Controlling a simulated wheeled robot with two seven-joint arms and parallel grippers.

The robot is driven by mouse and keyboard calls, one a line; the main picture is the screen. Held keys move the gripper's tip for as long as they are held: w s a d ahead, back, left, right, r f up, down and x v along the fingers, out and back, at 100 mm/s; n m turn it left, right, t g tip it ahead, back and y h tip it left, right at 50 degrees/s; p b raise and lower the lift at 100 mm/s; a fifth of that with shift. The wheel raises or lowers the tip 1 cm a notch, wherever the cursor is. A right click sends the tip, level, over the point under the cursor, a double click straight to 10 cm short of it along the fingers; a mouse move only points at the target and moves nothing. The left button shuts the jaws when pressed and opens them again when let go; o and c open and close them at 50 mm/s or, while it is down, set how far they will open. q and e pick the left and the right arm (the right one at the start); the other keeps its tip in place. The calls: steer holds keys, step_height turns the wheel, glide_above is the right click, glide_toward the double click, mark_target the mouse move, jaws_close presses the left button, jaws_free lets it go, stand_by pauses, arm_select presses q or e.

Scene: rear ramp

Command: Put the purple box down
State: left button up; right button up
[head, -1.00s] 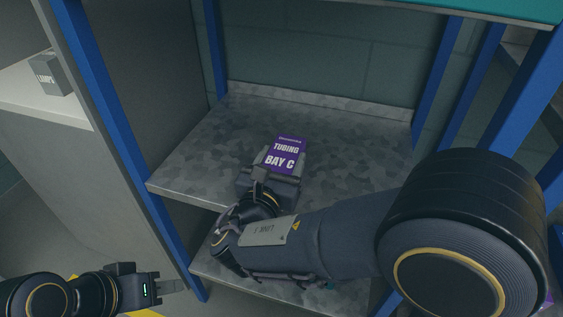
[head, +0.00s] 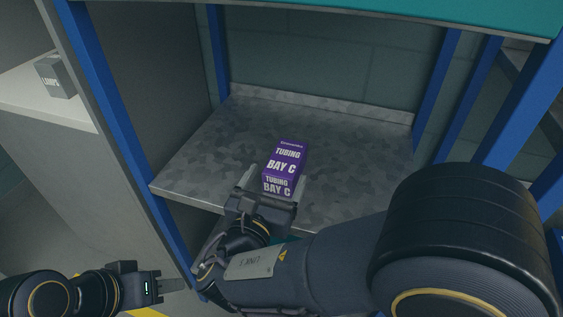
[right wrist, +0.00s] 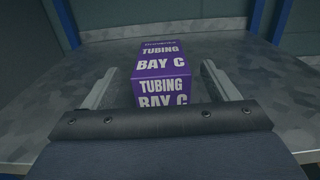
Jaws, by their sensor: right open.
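The purple box (head: 286,165), marked "TUBING BAY C", stands on the grey mottled shelf board (head: 200,165), near its middle. In the right wrist view the box (right wrist: 162,75) sits between the two fingers, with a gap on each side. My right gripper (head: 277,177) is open around the near end of the box. Its fingers also show in the right wrist view (right wrist: 160,88). My left gripper (head: 172,285) is low at the left, away from the shelf; its jaw opening cannot be made out.
Blue posts (head: 118,130) frame the shelf at the left and right. A teal beam (head: 400,12) crosses above. A grey box (head: 55,75) stands on a separate pale shelf (head: 40,108) at the left. The board is clear around and behind the purple box.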

steer(key=p+v, duration=0.1)
steer(key=v, duration=0.5)
steer(key=shift+s, duration=0.4)
steer(key=shift+s+a, duration=0.1)
